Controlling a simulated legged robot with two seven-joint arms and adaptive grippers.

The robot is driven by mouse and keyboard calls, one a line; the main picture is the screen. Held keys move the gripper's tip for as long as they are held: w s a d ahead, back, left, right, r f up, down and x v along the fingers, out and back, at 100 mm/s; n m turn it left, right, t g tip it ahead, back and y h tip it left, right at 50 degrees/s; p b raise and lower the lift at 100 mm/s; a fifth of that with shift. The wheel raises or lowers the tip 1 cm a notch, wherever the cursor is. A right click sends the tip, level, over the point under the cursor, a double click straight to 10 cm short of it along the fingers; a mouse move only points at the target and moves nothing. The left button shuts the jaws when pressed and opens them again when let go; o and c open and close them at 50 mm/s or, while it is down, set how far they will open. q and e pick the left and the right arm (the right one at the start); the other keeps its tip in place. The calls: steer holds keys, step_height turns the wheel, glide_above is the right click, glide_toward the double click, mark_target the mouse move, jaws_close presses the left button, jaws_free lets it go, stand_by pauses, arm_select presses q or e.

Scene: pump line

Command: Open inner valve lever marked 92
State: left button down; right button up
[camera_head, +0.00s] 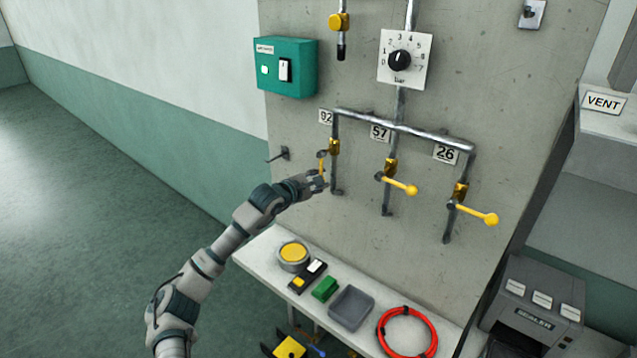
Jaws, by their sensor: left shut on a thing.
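The valve marked 92 (334,147) is brass and sits on the leftmost of three vertical pipes, under its number plate (326,117). Its yellow lever (321,166) hangs down, roughly along the pipe. My left gripper (319,182) is shut on the lower end of this lever, and its fingers hide the lever's tip. My right gripper is not in view.
Levers at plates 57 (398,186) and 26 (478,213) stick out to the right. A hook (277,156) juts from the panel left of my gripper. Below, a shelf (262,253) holds a grey tray (351,308), a red hose coil (407,314) and small items.

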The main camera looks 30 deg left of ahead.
arm_select(q)
steer(key=shift+a+r, duration=0.1)
steer(key=shift+r, duration=0.5)
steer(key=c, duration=1.2)
jaws_free()
steer(key=shift+c, duration=0.2)
steer(key=o, duration=0.4)
steer(key=shift+o, duration=0.8)
steer(key=shift+w+d+f, duration=0.15)
steer(key=shift+d, duration=0.05)
steer(key=shift+s+f, duration=0.15)
steer(key=shift+s, duration=0.15)
steer(key=d+v, duration=0.1)
steer(key=v, duration=1)
steer(key=shift+s+a, duration=0.25)
steer(key=shift+a, duration=0.1)
steer(key=shift+a, duration=0.1)
